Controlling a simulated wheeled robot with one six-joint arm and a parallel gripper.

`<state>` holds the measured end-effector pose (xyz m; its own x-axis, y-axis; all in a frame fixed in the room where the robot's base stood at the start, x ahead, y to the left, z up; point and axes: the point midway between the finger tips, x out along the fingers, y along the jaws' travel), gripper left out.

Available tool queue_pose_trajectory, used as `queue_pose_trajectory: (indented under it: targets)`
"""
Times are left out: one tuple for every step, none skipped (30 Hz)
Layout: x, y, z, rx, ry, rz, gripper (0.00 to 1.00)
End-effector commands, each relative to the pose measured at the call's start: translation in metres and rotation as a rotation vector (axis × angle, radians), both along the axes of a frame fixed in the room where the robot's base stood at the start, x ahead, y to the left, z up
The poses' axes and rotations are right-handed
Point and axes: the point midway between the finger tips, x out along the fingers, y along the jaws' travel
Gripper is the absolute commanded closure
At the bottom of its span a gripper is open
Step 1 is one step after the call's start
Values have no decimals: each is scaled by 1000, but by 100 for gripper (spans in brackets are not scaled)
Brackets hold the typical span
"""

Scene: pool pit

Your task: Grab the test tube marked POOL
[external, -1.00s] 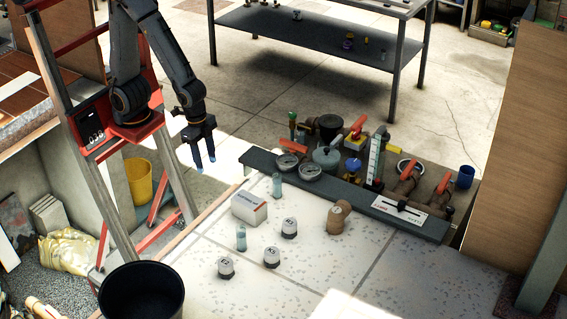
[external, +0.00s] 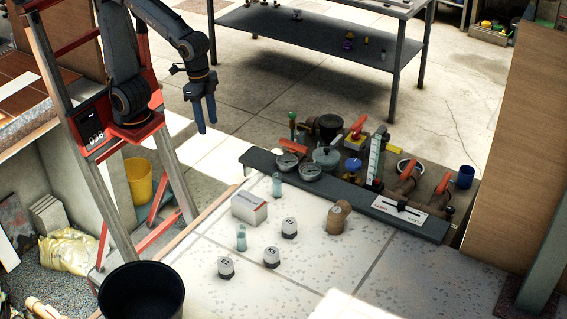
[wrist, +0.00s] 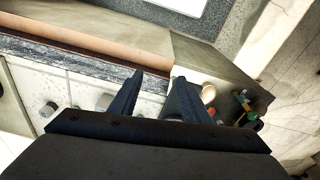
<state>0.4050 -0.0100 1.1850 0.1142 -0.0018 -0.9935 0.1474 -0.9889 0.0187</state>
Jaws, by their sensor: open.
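Two small pale blue-green tubes stand on the light tiled surface in the external view. One tube (external: 277,186) is at the back, behind the white box. The other tube (external: 241,238) is nearer, in front of the box. No marking on either can be read, so I cannot tell which is POOL. My gripper (external: 207,127) is open and empty, pointing down in the air behind and to the left of both tubes. Its two dark fingers also show apart in the wrist view (wrist: 158,80), with nothing between them. I cannot make out a tube in the wrist view.
A white box (external: 249,207) stands between the tubes. Several lidded jars, one of them K5 (external: 271,257), and a brown jar (external: 339,215) stand nearby. Gauges, pipes and valves crowd a dark shelf (external: 262,163) behind. A black bucket (external: 141,304) is at the front left.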

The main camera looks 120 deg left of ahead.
Motion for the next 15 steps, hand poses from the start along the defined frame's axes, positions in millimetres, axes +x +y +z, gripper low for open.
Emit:
queue_pose_trajectory:
  targets:
    - [9, -3, 2, -5, 3, 28, 57]
    - [15, -5, 4, -7, 3, 49, 57]
    - [22, -8, 6, -11, 6, 79, 57]
    - [27, -10, 8, -14, 8, 102, 57]
    - [34, -12, 9, -17, 10, 127, 57]
    - [42, -16, 12, -21, 12, 162, 57]
    - [49, -19, 13, -25, 14, 189, 57]
    - [56, -22, 15, -28, 16, 219, 57]
    - [66, -27, 17, -33, 20, 263, 57]
    - [75, -31, 19, -37, 22, 299, 57]
    - [84, -35, 21, -40, 26, 336, 57]
    - [98, -42, 23, -47, 30, 393, 57]
    - [109, -48, 24, -51, 33, 441, 57]
    - [121, -55, 25, -55, 39, 492, 57]
    - [137, -65, 27, -61, 43, 565, 57]
